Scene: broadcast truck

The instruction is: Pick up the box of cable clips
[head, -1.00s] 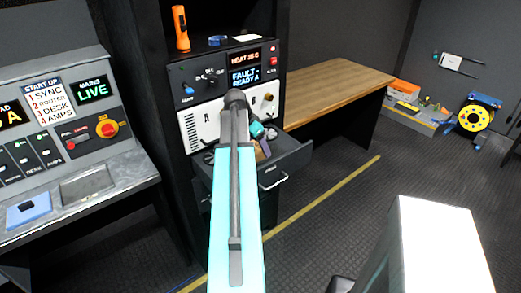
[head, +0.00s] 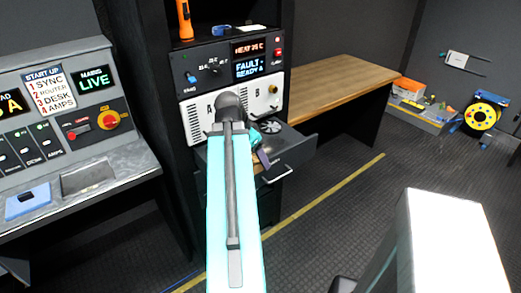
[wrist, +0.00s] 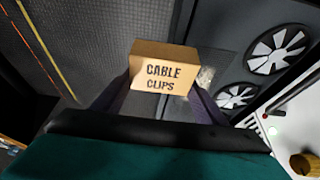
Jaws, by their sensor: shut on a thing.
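The box of cable clips (wrist: 163,69) is a small tan carton with dark lettering facing the wrist camera. My gripper (wrist: 163,88) is shut on it, with one dark purple finger on each side. In the head view, my gripper (head: 263,158) is beside the open drawer (head: 300,148), partly hidden behind my arm. The box is mostly hidden there. The wrist view shows the box in front of the drawer's grey interior, near its edge; I cannot tell its exact height.
The drawer holds round fans (wrist: 279,48). Above it is a rack panel (head: 235,65) with knobs and displays. A wooden bench (head: 340,85) stands to the right. A control desk (head: 80,190) is at the left.

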